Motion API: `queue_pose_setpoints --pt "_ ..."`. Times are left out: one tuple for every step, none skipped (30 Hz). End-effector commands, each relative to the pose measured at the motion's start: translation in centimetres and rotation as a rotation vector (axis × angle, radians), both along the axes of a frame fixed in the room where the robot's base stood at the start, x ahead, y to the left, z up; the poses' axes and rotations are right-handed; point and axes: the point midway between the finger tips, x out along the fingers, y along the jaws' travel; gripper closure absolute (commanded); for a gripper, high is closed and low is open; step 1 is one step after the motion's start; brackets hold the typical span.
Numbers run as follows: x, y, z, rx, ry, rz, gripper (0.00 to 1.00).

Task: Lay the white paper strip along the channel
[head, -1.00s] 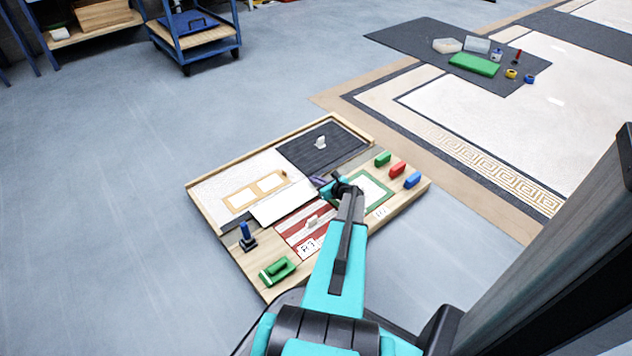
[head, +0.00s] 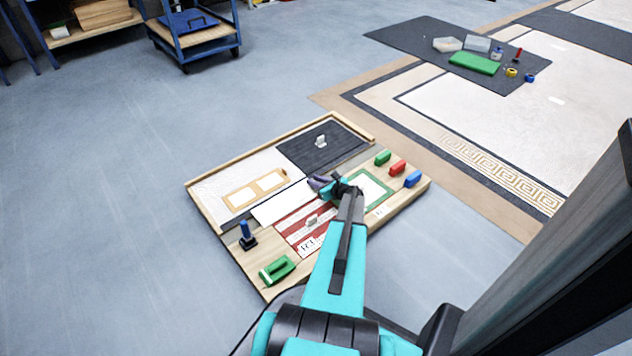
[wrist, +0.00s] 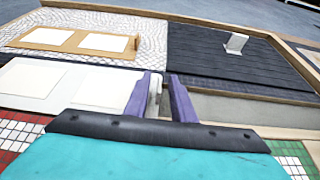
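The white paper strip (head: 281,204) lies along the line between the pebbled panel and the red-and-white panel; it also shows at the left of the wrist view (wrist: 20,82), with two whiter rectangles. The channel (wrist: 245,106) is a bare grey band running right from my gripper, below the dark slatted panel. My gripper (wrist: 160,85) has purple fingers at the strip's right end, closed around a small whitish piece that seems to be part of the strip. In the head view my gripper (head: 320,187) is low over the board. Whether the strip touches the channel floor is unclear.
The dark slatted panel (head: 312,150) carries a light tab. A tan frame (head: 255,191) lies on the pebbled panel. A blue-handled stamp (head: 247,236) and green tool (head: 277,270) stand front left.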

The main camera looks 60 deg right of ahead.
Motion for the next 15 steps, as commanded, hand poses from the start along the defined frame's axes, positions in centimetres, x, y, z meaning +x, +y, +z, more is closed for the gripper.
queue_pose_setpoints --pt "0.0 0.0 0.1 0.000 0.000 0.000 0.77" --pt "0.0 0.0 0.1 0.000 0.000 0.000 0.77" --pt "0.0 0.0 0.2 0.000 0.000 0.000 0.77" --pt "0.0 0.0 0.4 0.000 0.000 0.000 0.77" --pt "0.0 0.0 0.5 0.000 0.000 0.000 0.77" --pt "0.0 0.0 0.8 0.000 0.000 0.000 0.77" --pt "0.0 0.0 1.0 0.000 0.000 0.000 0.77" --pt "0.0 0.0 1.3 0.000 0.000 0.000 0.77" --pt "-0.3 0.1 1.5 0.001 0.001 -0.001 0.77" --pt "-0.7 0.2 1.6 0.001 0.001 -0.001 0.77" --pt "-1.0 0.3 1.8 0.001 0.001 -0.001 0.77" --pt "-1.5 0.5 2.1 0.001 0.000 -0.001 0.77" --pt "-1.9 0.6 2.2 0.001 0.000 -0.001 0.77" --pt "-2.3 0.8 2.4 0.001 0.001 -0.001 0.77" --pt "-2.8 1.0 2.7 0.000 0.001 -0.002 0.77"
